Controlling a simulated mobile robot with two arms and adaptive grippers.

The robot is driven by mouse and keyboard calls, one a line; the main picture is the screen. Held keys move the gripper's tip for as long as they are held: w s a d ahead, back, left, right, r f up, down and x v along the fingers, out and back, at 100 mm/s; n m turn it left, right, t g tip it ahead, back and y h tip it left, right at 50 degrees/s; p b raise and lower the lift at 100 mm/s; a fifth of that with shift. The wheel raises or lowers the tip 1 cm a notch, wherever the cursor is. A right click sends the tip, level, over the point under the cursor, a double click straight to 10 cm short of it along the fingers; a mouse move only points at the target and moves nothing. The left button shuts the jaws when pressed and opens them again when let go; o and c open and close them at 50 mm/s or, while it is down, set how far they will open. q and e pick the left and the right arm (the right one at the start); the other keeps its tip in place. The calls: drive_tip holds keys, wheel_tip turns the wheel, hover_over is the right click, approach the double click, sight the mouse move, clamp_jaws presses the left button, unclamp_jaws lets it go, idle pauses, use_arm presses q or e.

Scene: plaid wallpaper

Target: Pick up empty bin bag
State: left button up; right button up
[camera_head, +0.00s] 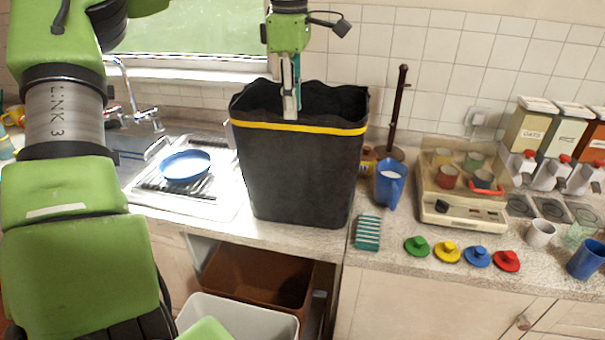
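A black bin bag (300,175) with a yellow band around its upper part stands upright on the counter, shaped like a tall open bin. Its black rim is ruffled. My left gripper (290,104) points down from above at the bag's opening, near the front rim, slightly left of centre. Its fingers are seen nearly edge-on, so I cannot tell whether they are apart or closed on the rim. The bag's inside and bottom contents are mostly hidden. My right gripper is not in view.
A sink drainer (218,207) with a blue bowl (186,165) is left. A blue jug (390,184), a dark upright stand (398,110) and a cream appliance (463,208) are right. Coloured lids line the front. A brown bin (258,277) and a pale bin (240,318) are below.

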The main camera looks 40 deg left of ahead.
sight(292, 137)
use_arm(q)
drive_tip(key=f, duration=0.4)
drive_tip(key=f+p, duration=0.1)
drive_tip(key=f, duration=0.3)
drive_tip(key=shift+w+a, duration=0.1)
drive_tip(key=shift+a, duration=0.1)
drive_tip(key=f, duration=0.1)
drive_tip(key=f+p, duration=0.1)
drive_tip(key=f, duration=0.1)
drive_tip(key=f+p, duration=0.1)
drive_tip(key=shift+a+f, duration=0.25)
drive_tip(key=shift+w+f+p, duration=0.1)
drive_tip(key=shift+f+p, duration=0.2)
drive_tip(key=shift+f, duration=0.2)
drive_tip(key=shift+r, duration=0.1)
drive_tip(key=shift+c, duration=0.5)
clamp_jaws()
